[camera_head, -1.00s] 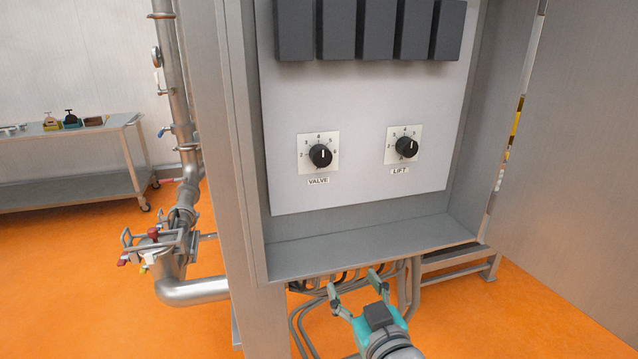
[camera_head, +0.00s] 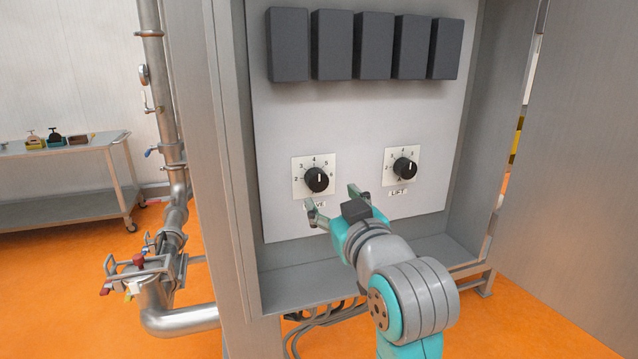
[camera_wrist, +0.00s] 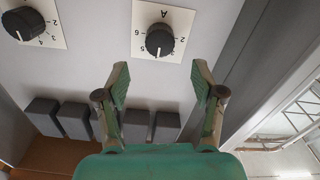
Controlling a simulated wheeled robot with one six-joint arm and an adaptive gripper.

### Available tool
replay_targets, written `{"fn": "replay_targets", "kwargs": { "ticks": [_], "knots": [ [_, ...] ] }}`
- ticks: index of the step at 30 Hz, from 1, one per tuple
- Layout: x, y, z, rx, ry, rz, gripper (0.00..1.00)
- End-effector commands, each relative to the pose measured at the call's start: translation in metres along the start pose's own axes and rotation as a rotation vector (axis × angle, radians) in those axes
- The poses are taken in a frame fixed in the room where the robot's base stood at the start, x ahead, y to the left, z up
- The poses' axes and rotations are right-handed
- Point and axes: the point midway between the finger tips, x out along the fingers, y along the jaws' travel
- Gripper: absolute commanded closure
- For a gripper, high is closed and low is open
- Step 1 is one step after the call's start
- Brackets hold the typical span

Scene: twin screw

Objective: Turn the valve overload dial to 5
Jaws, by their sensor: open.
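The valve dial (camera_head: 317,179) is a round black knob on a white numbered plate, on the left of the light panel. Its white pointer mark faces roughly upward, near 4 and 5; I cannot tell the exact number. The VALVE label is partly hidden by a finger. In the wrist view, which is upside down, the valve dial (camera_wrist: 159,40) lies just beyond the fingertips, between their lines. My gripper (camera_head: 334,198) is open and empty, in front of the panel just below the dial. Its two spread fingers (camera_wrist: 160,72) appear apart from the knob.
The lift dial (camera_head: 405,168) sits to the right on the same panel. Several dark grey blocks (camera_head: 373,46) line the panel's top. The cabinet's side walls and bottom ledge (camera_head: 290,285) frame the panel. Pipes (camera_head: 175,220) and a cart (camera_head: 75,205) stand left.

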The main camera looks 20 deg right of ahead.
Motion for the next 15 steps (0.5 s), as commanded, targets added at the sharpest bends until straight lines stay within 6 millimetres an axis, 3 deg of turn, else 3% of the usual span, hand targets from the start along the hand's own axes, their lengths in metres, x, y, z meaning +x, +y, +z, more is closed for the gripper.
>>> {"fn": "replay_targets", "kwargs": {
  "ticks": [9, 15],
  "knots": [
    [0.056, 0.000, 0.000, 0.000, -0.001, 0.000, 0.32],
    [0.075, 0.000, 0.000, 0.000, 0.000, 0.000, 0.32]
  ]
}}
